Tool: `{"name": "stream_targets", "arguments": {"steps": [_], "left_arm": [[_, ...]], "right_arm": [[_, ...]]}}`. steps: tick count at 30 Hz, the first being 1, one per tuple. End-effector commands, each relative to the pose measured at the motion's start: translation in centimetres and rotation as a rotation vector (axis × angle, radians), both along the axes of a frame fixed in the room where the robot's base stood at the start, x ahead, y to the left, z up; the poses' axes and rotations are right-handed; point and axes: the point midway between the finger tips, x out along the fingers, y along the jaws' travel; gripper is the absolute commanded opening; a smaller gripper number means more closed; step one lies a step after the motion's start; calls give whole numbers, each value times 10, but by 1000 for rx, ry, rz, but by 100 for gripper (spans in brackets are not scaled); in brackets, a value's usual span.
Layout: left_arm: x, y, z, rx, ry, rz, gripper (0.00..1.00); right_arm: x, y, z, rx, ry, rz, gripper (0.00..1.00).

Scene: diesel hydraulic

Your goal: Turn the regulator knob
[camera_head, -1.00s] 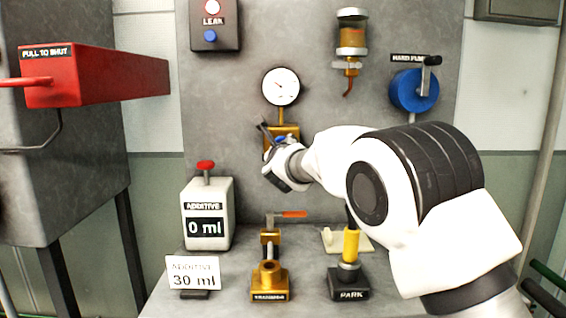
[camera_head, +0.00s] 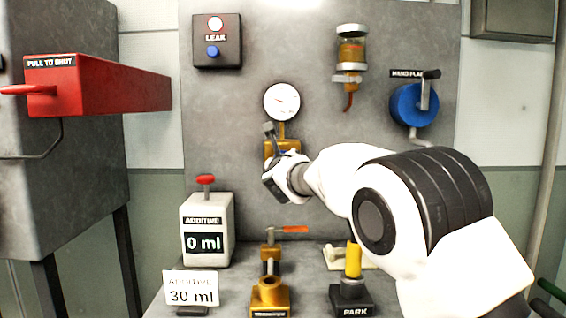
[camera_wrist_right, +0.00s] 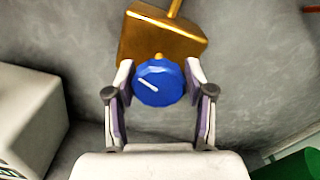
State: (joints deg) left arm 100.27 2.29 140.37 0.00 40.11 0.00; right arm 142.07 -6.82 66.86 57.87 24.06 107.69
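The regulator knob (camera_wrist_right: 159,83) is blue with a white pointer line. In the right wrist view it sits in front of a brass regulator body (camera_wrist_right: 160,38). My right gripper (camera_wrist_right: 160,78) has its fingers spread, one on each side of the knob. The gap at each side is very thin, and I cannot tell whether they touch it. In the head view my right gripper (camera_head: 273,157) is at the brass regulator (camera_head: 284,147) below a round white gauge (camera_head: 282,101), and the knob is hidden behind it. My left gripper is not in view.
A red pull-to-shut box (camera_head: 100,82) is at the left. The additive dispenser (camera_head: 207,230) reads 0 ml beside a 30 ml card (camera_head: 191,289). A brass fitting (camera_head: 270,292) and the PARK stand (camera_head: 352,295) are on the bench below. A blue hand pump (camera_head: 412,105) hangs at the right.

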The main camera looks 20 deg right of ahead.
Motion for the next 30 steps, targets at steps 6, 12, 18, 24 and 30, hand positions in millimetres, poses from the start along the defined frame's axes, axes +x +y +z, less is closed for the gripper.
{"name": "stream_targets", "arguments": {"steps": [6, 12, 18, 24, 30], "left_arm": [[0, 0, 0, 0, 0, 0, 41], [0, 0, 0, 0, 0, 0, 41], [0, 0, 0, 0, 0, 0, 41], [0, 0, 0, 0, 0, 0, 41], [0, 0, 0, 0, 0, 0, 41]], "right_arm": [[0, 0, -1, 0, 3, 0, 73], [-4, 1, -2, 0, 5, 0, 73], [-38, 12, -1, -4, 5, 2, 73], [-88, 26, -1, -4, 4, 1, 73], [-113, 33, -2, 0, 3, 0, 73]]}}
